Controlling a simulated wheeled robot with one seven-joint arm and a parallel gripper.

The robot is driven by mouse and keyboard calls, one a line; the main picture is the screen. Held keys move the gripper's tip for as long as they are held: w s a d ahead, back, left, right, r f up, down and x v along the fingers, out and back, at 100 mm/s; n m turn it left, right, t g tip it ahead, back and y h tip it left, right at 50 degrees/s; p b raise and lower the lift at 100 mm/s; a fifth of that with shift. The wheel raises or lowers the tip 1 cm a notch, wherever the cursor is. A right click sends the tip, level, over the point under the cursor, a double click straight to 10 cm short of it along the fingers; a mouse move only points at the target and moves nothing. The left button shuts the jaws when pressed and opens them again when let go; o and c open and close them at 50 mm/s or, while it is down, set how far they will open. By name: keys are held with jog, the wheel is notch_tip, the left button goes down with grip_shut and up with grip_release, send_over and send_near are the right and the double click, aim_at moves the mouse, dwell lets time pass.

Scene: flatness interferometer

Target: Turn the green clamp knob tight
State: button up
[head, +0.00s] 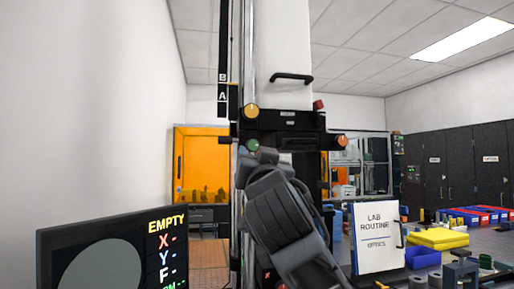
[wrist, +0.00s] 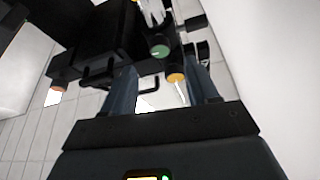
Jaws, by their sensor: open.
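The green clamp knob (head: 253,145) is on the left side of the black carriage on the vertical column, below a yellow knob (head: 251,111). In the wrist view the green knob (wrist: 160,51) shows beyond and between my two fingers, with the yellow knob (wrist: 176,77) close by, lower right. My gripper (wrist: 160,78) is open, its fingers spread with nothing held. In the head view my wrist and arm rise from below, close under the green knob, and hide the lower carriage. I see no contact with the knob.
An orange knob (head: 341,142) and a red knob (head: 318,104) are on the carriage's right side. A monitor (head: 70,245) reading EMPTY stands lower left. A "LAB ROUTINE" sign (head: 378,237) and a cluttered bench are at right. Black handles show near my fingers in the wrist view.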

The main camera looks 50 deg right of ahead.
aim_at(253, 147)
jog(key=p+x, duration=0.2)
jog(key=x, duration=0.5)
jog(key=shift+w+d, duration=0.15)
jog(key=shift+w, duration=0.05)
jog(key=c, duration=1)
jog(key=shift+c, duration=0.2)
